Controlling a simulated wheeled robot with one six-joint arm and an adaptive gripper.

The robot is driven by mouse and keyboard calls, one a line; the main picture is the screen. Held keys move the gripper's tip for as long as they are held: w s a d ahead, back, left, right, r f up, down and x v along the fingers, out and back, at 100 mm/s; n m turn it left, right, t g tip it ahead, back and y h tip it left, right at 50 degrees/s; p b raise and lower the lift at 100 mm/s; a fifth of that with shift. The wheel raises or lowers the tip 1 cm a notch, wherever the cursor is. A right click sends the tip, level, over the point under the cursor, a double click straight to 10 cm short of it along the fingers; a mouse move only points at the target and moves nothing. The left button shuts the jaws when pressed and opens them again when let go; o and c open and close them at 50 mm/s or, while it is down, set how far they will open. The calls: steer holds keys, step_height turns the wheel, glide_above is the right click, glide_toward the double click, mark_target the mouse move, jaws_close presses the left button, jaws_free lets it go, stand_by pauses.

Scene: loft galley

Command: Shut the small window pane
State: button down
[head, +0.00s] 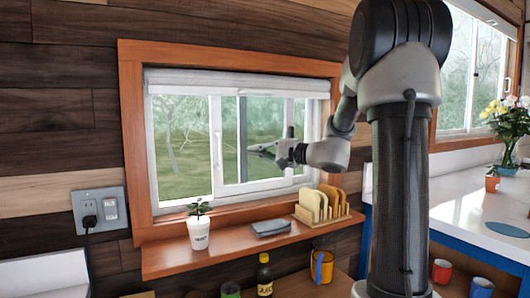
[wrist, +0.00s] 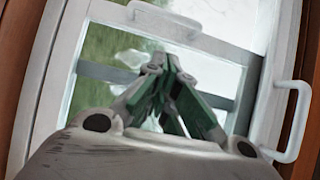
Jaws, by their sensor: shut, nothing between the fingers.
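The small window (head: 230,190) has a white frame inside an orange wood casing on the plank wall. A sliding pane with a pale stile and a slim white handle (head: 215,150) stands near its middle. A darker grey upright shows behind the glass just right of that stile. My gripper (head: 262,148) is shut and empty in front of the glass, right of the handle. The wrist view shows its closed fingertips (wrist: 165,65) over the glass, between a white handle at the top (wrist: 165,20) and another white handle at right (wrist: 295,120). Contact cannot be told.
The sill shelf (head: 170,258) below holds a potted plant (head: 199,228), a grey folded item (head: 270,228) and a wooden rack (head: 322,208). A bottle (head: 264,275) and an orange mug (head: 321,266) stand lower.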

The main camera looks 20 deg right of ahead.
steer(key=w+a, duration=0.4)
steer(key=a, duration=0.2)
steer(key=shift+a, duration=0.2)
steer(key=shift+a, duration=0.1)
